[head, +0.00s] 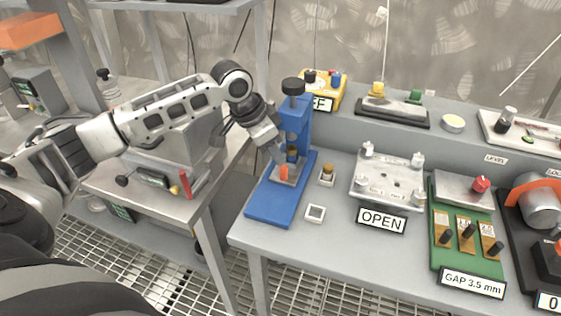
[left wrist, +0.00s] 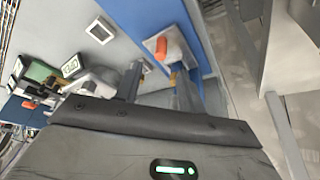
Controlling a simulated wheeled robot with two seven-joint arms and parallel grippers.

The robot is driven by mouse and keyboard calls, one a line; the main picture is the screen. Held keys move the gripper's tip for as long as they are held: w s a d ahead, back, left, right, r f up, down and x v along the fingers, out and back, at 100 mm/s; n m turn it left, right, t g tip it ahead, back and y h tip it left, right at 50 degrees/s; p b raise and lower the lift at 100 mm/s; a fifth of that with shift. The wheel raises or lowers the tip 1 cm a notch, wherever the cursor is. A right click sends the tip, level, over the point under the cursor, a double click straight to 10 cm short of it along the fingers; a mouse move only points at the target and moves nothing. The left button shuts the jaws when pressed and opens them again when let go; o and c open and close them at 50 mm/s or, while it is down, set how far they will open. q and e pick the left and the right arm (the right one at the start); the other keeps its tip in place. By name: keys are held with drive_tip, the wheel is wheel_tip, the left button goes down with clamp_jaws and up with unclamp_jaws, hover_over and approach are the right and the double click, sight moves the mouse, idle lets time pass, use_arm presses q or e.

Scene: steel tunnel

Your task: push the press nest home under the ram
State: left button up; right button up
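The blue press (head: 294,125) stands at the left end of the grey bench, with a black knob on top and a long blue base. The press nest (head: 278,176) is a small light grey block with an orange peg (head: 284,172), on the blue base near the column. A brass-coloured part shows just behind it. My left gripper (head: 278,157) is at the press, beside the nest. In the left wrist view its two fingers (left wrist: 158,80) are apart and empty, and the nest (left wrist: 178,45) with its orange peg (left wrist: 160,49) lies beyond the fingertips. Contact cannot be told. My right gripper is not in view.
A small white square frame (head: 316,213) and a brass-topped piece (head: 327,175) sit right of the press. A metal fixture plate (head: 388,186) stands behind the OPEN sign (head: 381,219). A yellow box (head: 325,88) is behind the press. A gap separates this bench from the left one.

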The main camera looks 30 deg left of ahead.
use_arm(q)
drive_tip(key=v, duration=0.8)
drive_tip(key=shift+r, duration=0.25)
drive_tip(key=shift+s, duration=0.1)
